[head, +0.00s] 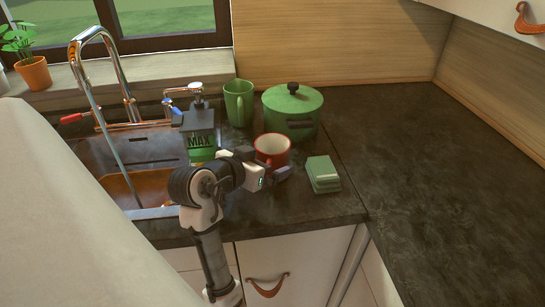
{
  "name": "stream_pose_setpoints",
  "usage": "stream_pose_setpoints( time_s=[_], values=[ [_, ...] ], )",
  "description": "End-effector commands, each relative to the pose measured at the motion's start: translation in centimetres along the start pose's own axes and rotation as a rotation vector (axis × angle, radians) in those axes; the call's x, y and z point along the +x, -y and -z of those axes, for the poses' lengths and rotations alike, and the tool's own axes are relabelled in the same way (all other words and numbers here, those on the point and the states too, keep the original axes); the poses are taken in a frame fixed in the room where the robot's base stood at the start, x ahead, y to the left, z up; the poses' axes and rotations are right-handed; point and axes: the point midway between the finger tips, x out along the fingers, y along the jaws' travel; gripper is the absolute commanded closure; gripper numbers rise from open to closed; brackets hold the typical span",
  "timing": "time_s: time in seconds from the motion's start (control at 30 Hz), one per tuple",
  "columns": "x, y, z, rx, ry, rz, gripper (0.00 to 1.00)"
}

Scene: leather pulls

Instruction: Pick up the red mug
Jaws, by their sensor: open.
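The red mug (272,146) stands upright on the dark counter, to the right of the sink. Its rim and pale inside show, and its lower front is partly hidden by my gripper. My gripper (277,174) is open at the near side of the mug, low and close to it. I cannot tell whether the fingers touch the mug or are around any part of it. The mug's handle is not clearly visible.
A green pot with lid (293,112) stands right behind the mug. A green mug (239,103) and a soap dispenser (199,130) are behind left. A green sponge stack (323,174) lies to the right. The counter farther right (440,170) is clear.

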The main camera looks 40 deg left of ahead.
Motion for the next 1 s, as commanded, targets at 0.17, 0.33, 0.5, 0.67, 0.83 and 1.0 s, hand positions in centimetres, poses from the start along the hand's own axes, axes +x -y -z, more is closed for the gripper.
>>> stream_pose_setpoints(
  time_s=[0.17,0.33,0.5,0.67,0.83,1.0],
  values=[
    [0.91,0.02,-0.03,0.001,0.001,0.001,0.01],
    [0.89,0.02,-0.04,0.001,0.000,0.001,0.02],
    [0.87,0.02,-0.04,0.001,0.000,0.001,0.24],
    [0.86,0.02,-0.03,0.001,0.000,0.001,0.45],
    [0.82,0.01,0.03,0.001,-0.001,0.002,0.58],
    [0.79,0.01,0.10,0.001,-0.001,0.002,0.58]
  ],
)
